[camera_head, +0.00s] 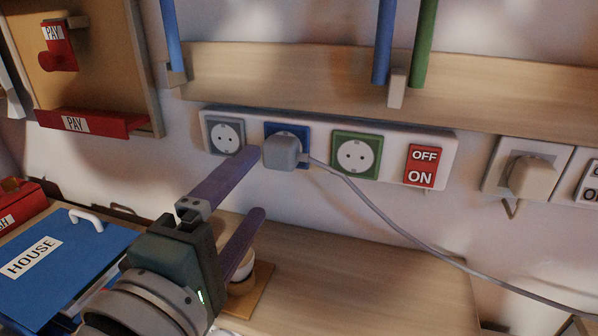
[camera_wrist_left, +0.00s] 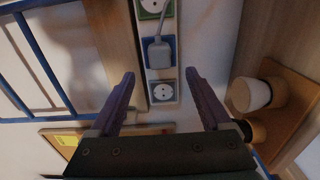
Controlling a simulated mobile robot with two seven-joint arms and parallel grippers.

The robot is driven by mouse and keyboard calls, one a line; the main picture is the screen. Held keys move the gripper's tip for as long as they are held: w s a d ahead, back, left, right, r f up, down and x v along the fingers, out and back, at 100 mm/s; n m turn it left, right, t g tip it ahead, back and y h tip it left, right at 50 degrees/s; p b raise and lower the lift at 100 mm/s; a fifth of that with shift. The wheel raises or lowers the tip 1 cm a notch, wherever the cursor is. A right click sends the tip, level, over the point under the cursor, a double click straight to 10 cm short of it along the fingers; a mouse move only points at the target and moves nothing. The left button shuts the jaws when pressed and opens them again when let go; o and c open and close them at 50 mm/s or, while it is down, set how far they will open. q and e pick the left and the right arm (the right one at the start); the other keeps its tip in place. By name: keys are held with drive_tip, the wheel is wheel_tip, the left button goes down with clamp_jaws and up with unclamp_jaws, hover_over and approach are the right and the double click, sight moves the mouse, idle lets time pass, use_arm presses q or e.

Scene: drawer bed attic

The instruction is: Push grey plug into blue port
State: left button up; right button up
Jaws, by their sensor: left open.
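The grey plug (camera_head: 283,152) sits at the blue port (camera_head: 303,130) on the white power strip, with its cable running off to the right. It covers most of the blue port. How deep it sits I cannot tell. In the left wrist view the plug (camera_wrist_left: 158,52) also shows on the blue port (camera_wrist_left: 172,42). My left gripper (camera_head: 252,182) is open and empty. Its purple fingers are below and left of the plug, one fingertip near it in the head view. In the left wrist view the plug lies beyond the fingertips. My right gripper is not in view.
The power strip (camera_head: 447,155) also has a grey port (camera_head: 225,136), a green port (camera_head: 357,156) and a red switch (camera_head: 422,166). A wooden shelf (camera_head: 300,75) runs above. A blue folder (camera_head: 60,256) lies at left. A white cup (camera_wrist_left: 250,94) stands on the surface below.

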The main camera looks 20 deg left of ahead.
use_arm(q)
drive_tip(key=s, duration=0.2)
drive_tip(key=shift+s, duration=0.35)
drive_tip(key=s+d+r+m+g+h+p, duration=0.6)
drive_tip(key=m+p, duration=0.3)
drive_tip(key=m, duration=0.5)
drive_tip(key=s+a+r+m+g+y+p, duration=0.1)
drive_tip(key=s+a+m+g+y+p, duration=0.6)
drive_tip(key=s+a, duration=0.4)
wheel_tip(320, 180, up, 37)
drive_tip(key=n+g+p, duration=0.1)
drive_tip(key=p, duration=3.6)
drive_tip(key=shift+f+h, duration=0.15)
drive_tip(key=shift+h, duration=0.15)
